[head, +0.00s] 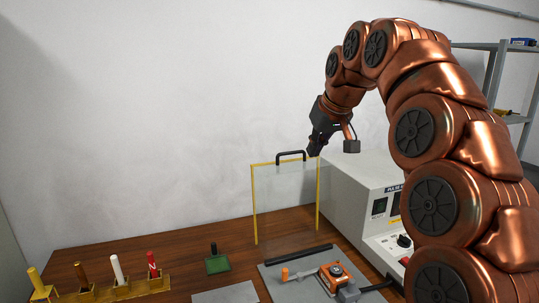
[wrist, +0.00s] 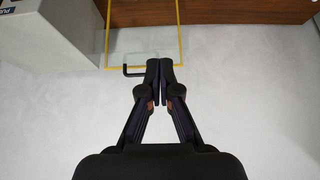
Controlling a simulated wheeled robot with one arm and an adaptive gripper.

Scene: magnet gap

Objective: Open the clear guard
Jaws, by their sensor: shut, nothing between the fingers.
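The clear guard (head: 254,205) is a see-through panel in a thin yellow frame, standing upright at the back of the table in the head view. A black handle (head: 290,154) sits on its top edge. My gripper (head: 314,151) is shut and empty, by the guard's top right corner, to the right of the handle. In the wrist view my closed fingertips (wrist: 165,64) overlap the yellow frame (wrist: 182,35), and the handle (wrist: 133,71) shows just left of them. I cannot tell whether they touch the guard.
A grey instrument box (head: 371,205) stands right of the guard. In front lies a grey plate (head: 275,281) with an orange-handled clamp (head: 330,273). The wall is behind.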

